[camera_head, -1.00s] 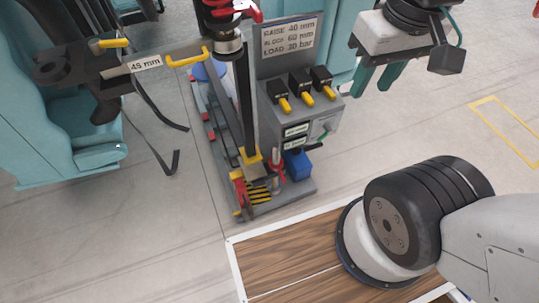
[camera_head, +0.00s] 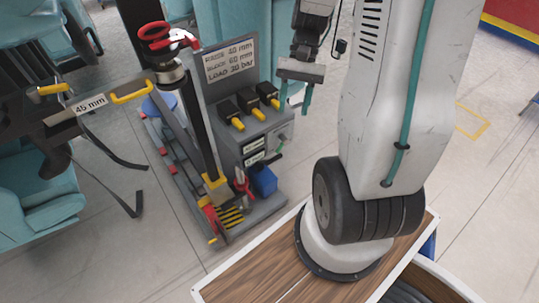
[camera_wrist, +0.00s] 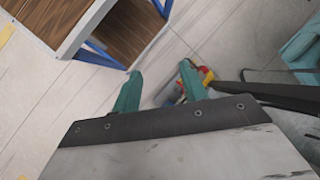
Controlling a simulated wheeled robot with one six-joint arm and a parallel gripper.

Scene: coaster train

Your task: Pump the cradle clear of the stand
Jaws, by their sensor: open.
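The jack unit stands on a grey base (camera_head: 262,212) left of centre in the head view. It has a dark upright column (camera_head: 202,125), a red ring-shaped part (camera_head: 153,31) on top and a yellow-and-black striped foot (camera_head: 229,217). I cannot tell which part is the cradle or whether it touches the stand. My gripper (camera_head: 294,98) is open and empty, its teal fingers pointing down just right of the box with yellow levers (camera_head: 238,124). In the wrist view my gripper (camera_wrist: 161,72) shows parted fingers, with small red and yellow parts (camera_wrist: 206,75) beyond the right one.
A sign (camera_head: 230,60) reads RAISE 40 mm, BLOCK 60 mm, LOAD 30 bar. A bar labelled 45 mm (camera_head: 90,104) with yellow handles is at left. Teal seats (camera_head: 38,205) and hanging straps stand left. A blue block (camera_head: 263,181) sits by the box.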

